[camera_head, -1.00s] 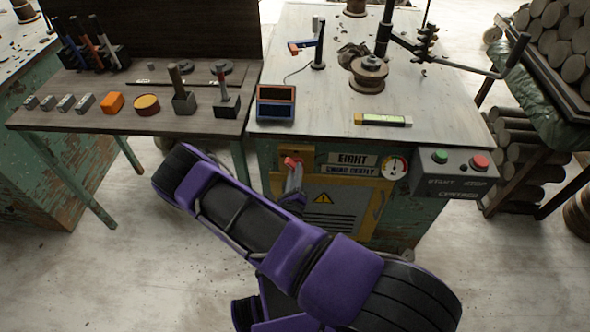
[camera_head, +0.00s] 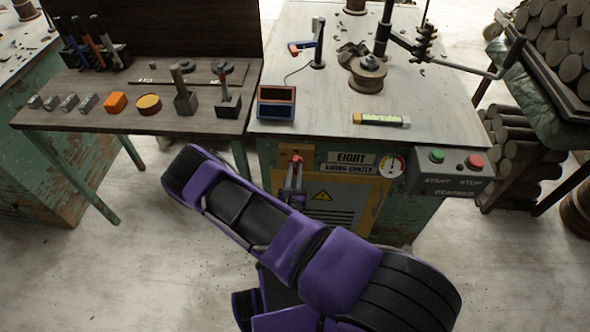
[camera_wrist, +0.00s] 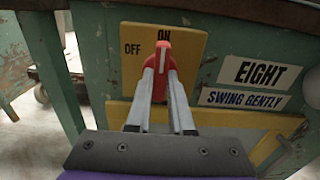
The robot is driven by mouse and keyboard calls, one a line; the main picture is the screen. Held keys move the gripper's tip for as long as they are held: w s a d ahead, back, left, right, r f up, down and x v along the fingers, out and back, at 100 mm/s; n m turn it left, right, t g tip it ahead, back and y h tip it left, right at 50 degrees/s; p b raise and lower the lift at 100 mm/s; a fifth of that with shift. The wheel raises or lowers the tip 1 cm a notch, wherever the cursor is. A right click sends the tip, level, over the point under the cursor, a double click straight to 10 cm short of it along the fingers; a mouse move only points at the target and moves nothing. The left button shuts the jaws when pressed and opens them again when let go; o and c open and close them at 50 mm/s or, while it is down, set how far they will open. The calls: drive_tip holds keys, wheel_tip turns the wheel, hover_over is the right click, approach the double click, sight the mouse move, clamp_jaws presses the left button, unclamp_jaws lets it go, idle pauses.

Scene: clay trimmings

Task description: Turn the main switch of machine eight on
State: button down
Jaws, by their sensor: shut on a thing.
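Machine eight is the green cabinet (camera_head: 408,215) with an "EIGHT" plate, which also shows in the wrist view (camera_wrist: 259,73). Its main switch is a red handle (camera_wrist: 161,48) on a yellow plate (camera_wrist: 189,45) marked "OFF" at the left and "ON" at the top. The handle stands about upright, its tip just under and against the "ON" mark. My gripper (camera_wrist: 160,76) is shut on the handle, one grey finger on each side. In the head view the red handle (camera_head: 296,160) shows above my gripper (camera_head: 296,172).
A control box (camera_head: 453,172) with green and red buttons juts out at the cabinet's right. A gauge (camera_head: 391,166) sits beside it. A side table (camera_head: 60,117) with tools and small blocks stands at the left. The bench top (camera_head: 429,95) overhangs the switch.

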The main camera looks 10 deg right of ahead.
idle(0.4)
drive_tip(key=c, duration=0.8)
unclamp_jaws()
drive_tip(key=shift+s, duration=0.15)
drive_tip(key=v, duration=1.7)
drive_tip(key=shift+r, duration=0.1)
